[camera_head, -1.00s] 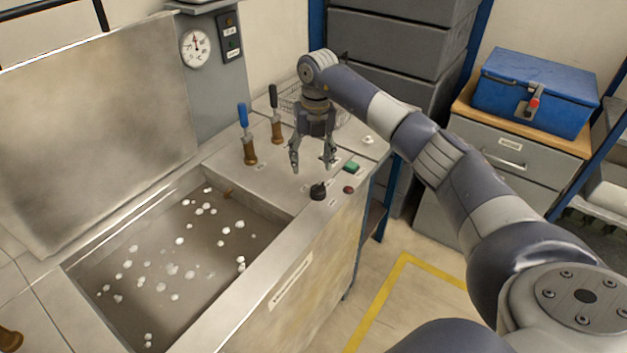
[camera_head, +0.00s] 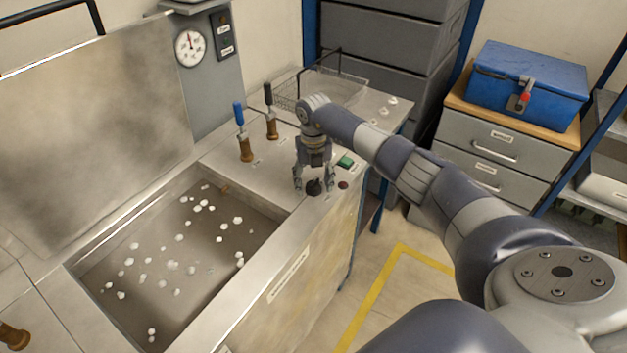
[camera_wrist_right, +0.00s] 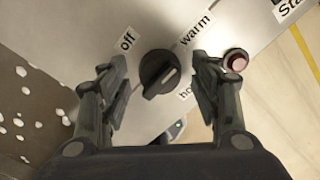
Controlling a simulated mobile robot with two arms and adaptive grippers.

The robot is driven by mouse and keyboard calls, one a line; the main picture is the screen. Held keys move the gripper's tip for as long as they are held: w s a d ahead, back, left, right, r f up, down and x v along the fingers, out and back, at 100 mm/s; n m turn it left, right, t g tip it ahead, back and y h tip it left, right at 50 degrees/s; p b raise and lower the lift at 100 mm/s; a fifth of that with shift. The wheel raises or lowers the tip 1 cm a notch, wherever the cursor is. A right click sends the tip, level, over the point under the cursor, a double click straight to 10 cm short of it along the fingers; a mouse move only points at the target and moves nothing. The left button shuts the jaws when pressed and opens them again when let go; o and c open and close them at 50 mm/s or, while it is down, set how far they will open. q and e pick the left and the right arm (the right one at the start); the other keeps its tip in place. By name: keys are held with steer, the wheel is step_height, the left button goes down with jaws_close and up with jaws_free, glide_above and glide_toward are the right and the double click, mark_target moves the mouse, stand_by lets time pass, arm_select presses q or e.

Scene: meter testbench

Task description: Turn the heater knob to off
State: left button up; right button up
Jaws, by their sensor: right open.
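The heater knob (camera_head: 313,187) is a small black dial on the bench's front right top. In the right wrist view the black knob (camera_wrist_right: 158,75) has "off" at upper left, "warm" at upper right and a partly hidden "ho…" label at lower right. A pale mark on its ridge faces right, toward the side between "warm" and "ho…". My right gripper (camera_head: 312,188) points down over the knob. In the wrist view its open fingers (camera_wrist_right: 160,88) stand on either side of the knob, with gaps on both sides. My left gripper is not in view.
A red button (camera_wrist_right: 236,61) sits close to the right finger. A green button (camera_head: 345,162) is behind the knob. The open tank (camera_head: 180,260) with white balls lies left. Two upright levers, blue-handled (camera_head: 241,125) and black-handled (camera_head: 269,110), stand behind, near a wire basket (camera_head: 335,75).

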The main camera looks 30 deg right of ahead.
steer(key=shift+c, duration=0.4)
steer(key=c, duration=1)
steer(key=n+b, duration=0.2)
steer(key=n, duration=0.1)
steer(key=shift+f+b, duration=0.15)
steer(key=shift+b, duration=0.25)
steer(key=n+b, duration=0.3)
steer(key=n, duration=0.2)
steer(key=shift+n+b, duration=0.3)
steer(key=n+b, duration=0.2)
steer(key=n, duration=0.3)
steer(key=shift+n+b, duration=0.8)
steer(key=shift+n, duration=1.3)
steer(key=shift+r+n, duration=0.2)
steer(key=shift+n, duration=0.1)
